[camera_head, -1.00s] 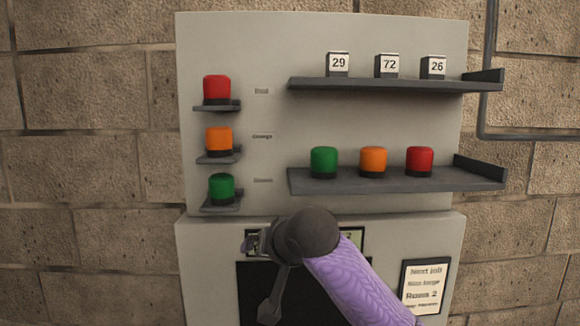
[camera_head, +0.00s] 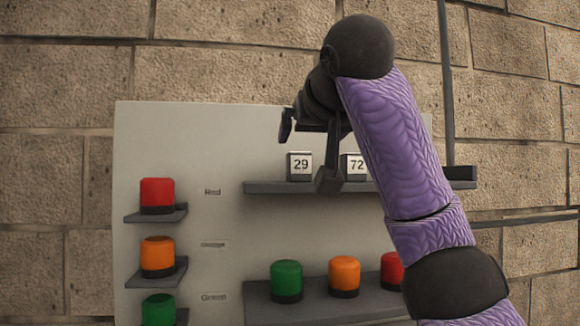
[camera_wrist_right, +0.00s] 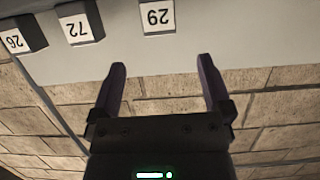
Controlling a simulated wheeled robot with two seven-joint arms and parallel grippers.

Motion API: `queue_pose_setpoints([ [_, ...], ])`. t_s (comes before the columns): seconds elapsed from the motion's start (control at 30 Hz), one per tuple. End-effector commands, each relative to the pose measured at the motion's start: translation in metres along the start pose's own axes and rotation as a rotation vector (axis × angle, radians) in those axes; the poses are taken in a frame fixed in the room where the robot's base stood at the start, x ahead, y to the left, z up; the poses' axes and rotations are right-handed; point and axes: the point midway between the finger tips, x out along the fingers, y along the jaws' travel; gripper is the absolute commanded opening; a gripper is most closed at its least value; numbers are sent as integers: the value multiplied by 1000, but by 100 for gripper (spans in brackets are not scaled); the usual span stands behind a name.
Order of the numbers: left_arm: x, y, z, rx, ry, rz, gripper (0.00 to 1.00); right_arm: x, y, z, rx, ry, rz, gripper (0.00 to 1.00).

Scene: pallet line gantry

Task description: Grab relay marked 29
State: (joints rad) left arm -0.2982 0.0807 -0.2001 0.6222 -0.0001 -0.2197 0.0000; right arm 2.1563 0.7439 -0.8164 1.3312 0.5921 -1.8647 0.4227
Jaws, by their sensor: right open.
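The relay marked 29 (camera_head: 300,167) is a small dark block with a white number label, upright on the upper shelf (camera_head: 265,187). It also shows in the right wrist view (camera_wrist_right: 157,17), upside down, beyond the gap between the fingers. My right gripper (camera_head: 309,160) is open and empty, raised in front of the shelf near this relay. In the right wrist view its two fingers (camera_wrist_right: 160,80) are spread, apart from the relay. The relay marked 72 (camera_head: 354,166) is partly covered by my right arm. The relay marked 26 is hidden in the head view but shows in the wrist view (camera_wrist_right: 15,40).
A lower shelf (camera_head: 262,302) holds green (camera_head: 286,281), orange (camera_head: 343,276) and red (camera_head: 391,270) capped pieces. On the left, small brackets hold red (camera_head: 157,195), orange (camera_head: 157,256) and green (camera_head: 158,309) ones. A pipe (camera_head: 446,80) runs down the brick wall.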

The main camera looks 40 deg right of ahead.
Motion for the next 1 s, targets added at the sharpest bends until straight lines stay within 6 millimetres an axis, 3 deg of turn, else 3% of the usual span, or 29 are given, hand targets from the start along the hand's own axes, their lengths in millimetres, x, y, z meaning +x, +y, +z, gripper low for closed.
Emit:
queue_pose_setpoints([
  [0.5,-44,0,-1,-1,-7,2,59,85,2,2,11,0,4,100],
  [0.77,-44,0,-1,-1,-6,1,59,95,1,6,11,4,2,100],
  [0.87,-44,0,-2,-1,-6,1,59,94,1,6,11,4,2,83],
  [1.0,-44,0,-2,-1,-5,1,59,94,1,6,11,4,2,53],
])
